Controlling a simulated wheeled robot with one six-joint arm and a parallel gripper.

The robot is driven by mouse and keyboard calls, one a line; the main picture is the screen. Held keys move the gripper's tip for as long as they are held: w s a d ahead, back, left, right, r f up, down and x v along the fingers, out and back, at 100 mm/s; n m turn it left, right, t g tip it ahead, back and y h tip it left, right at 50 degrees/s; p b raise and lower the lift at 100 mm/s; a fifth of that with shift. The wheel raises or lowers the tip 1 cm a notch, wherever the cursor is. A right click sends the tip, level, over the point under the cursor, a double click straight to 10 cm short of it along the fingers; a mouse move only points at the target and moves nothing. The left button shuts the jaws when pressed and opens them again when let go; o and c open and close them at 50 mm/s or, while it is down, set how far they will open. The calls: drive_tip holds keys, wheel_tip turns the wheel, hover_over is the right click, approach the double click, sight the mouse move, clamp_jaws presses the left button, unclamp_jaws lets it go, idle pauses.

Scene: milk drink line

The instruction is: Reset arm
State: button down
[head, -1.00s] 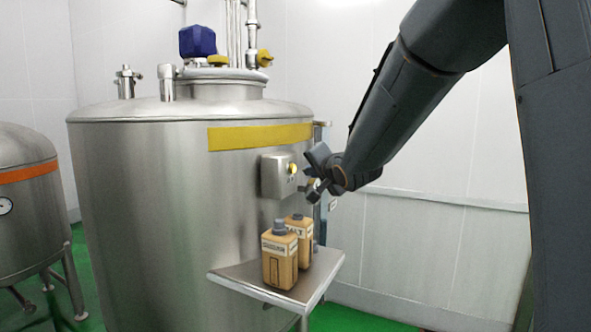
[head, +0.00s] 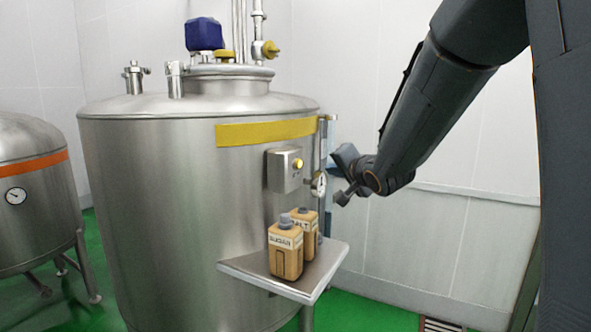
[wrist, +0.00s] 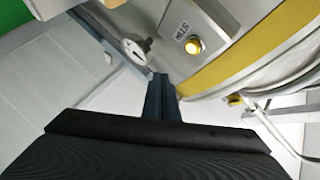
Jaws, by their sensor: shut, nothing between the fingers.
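My gripper (head: 341,193) is in the middle right of the head view, at the end of my dark arm coming from the upper right. It is to the right of the control box (head: 285,170) with its yellow button (head: 298,164), apart from it. In the wrist view, my gripper (wrist: 160,78) has its narrow dark fingers shut together with nothing between them. Beyond them, the yellow button (wrist: 194,46) and a round gauge (wrist: 135,50) show.
A large steel tank (head: 165,200) with a yellow band (head: 262,132) fills the middle. Below the box, a steel shelf (head: 322,262) holds a sugar bottle (head: 285,255) and a salt bottle (head: 304,222). A smaller orange-banded tank (head: 35,185) stands left.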

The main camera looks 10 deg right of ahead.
drive_tip(key=s+f+n+g+h+b, duration=0.35)
drive_tip(key=s+f+n+g, duration=0.5)
drive_tip(key=s+f, duration=1.5)
drive_tip(key=s+a+f+n+g+y+b, duration=0.1)
drive_tip(key=s+f+g, duration=0.4)
drive_tip(key=s, duration=0.4)
drive_tip(key=shift+s+a+f, duration=0.15)
drive_tip(key=shift+a+f, duration=0.25)
drive_tip(key=shift+f, duration=0.25)
